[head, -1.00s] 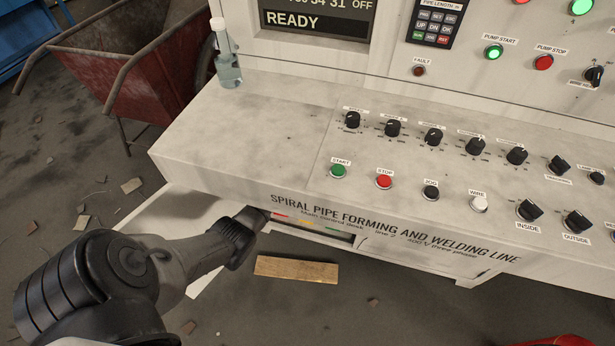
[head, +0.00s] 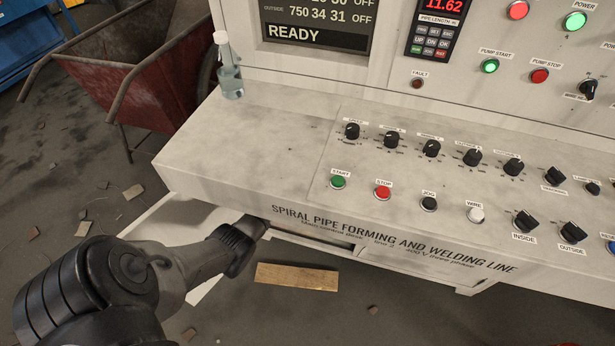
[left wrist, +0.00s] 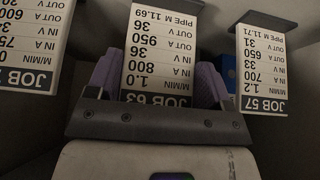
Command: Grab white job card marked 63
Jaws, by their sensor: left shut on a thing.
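The white job card marked JOB 63 (left wrist: 160,45) is in the middle of the left wrist view, upside down, with rows of black figures. My left gripper (left wrist: 158,82) is shut on it, one purple finger at each side edge. In the head view my left gripper (head: 254,228) reaches under the front edge of the control desk. Its fingertips and the card are hidden there. My right gripper is not in view.
A JOB 57 card (left wrist: 262,65) hangs close on the right, and another job card (left wrist: 30,45) on the left. The control desk (head: 240,135) overhangs the gripper. A bottle (head: 230,75) stands on it. A wooden board (head: 297,277) lies below.

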